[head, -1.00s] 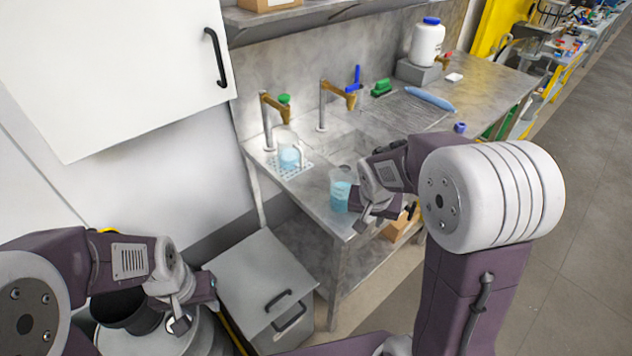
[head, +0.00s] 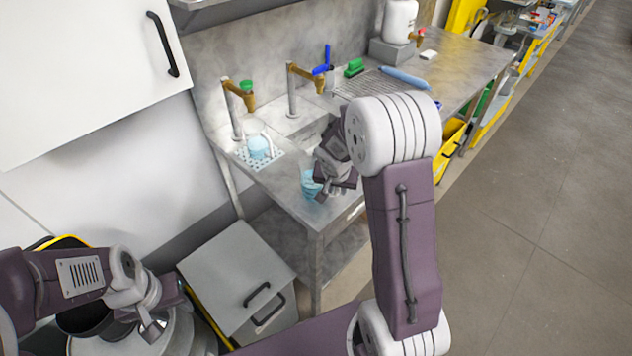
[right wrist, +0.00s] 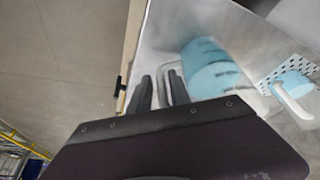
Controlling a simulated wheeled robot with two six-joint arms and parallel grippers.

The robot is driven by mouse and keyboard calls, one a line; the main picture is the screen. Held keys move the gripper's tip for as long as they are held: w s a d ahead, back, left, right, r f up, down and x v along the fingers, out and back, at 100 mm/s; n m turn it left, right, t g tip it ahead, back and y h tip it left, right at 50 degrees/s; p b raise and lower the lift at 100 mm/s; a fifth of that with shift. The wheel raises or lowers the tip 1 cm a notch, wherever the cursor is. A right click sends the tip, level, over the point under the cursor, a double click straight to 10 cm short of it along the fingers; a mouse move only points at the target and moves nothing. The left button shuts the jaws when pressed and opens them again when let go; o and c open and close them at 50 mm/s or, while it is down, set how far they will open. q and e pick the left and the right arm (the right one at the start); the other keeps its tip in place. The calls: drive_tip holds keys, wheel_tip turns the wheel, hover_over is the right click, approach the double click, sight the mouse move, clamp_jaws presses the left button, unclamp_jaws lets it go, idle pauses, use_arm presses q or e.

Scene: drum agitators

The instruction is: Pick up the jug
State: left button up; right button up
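A clear jug with blue liquid (head: 310,186) stands near the front edge of the steel bench. It shows large and tilted by the camera in the right wrist view (right wrist: 212,68), with dark marks on its side. My right gripper (head: 338,187) is just right of it and partly covers it. In the right wrist view its two dark fingers (right wrist: 160,90) stand apart, with a pale upright strip between them that looks like the jug's handle. A second jug with blue liquid (head: 259,148) stands under the green tap. My left gripper (head: 160,322) is over a drum; its fingers are unclear.
The second jug sits on a perforated plate (head: 243,156). Two brass taps (head: 243,95) rise behind the sink. A blue item (head: 405,78), a green brush (head: 354,68) and a white bottle (head: 399,20) are farther back. A grey bin (head: 235,285) stands below. The right floor is clear.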

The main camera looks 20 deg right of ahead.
drive_tip(key=shift+x, duration=1.05)
clamp_jaws()
drive_tip(key=shift+w+r, duration=0.1)
idle(0.4)
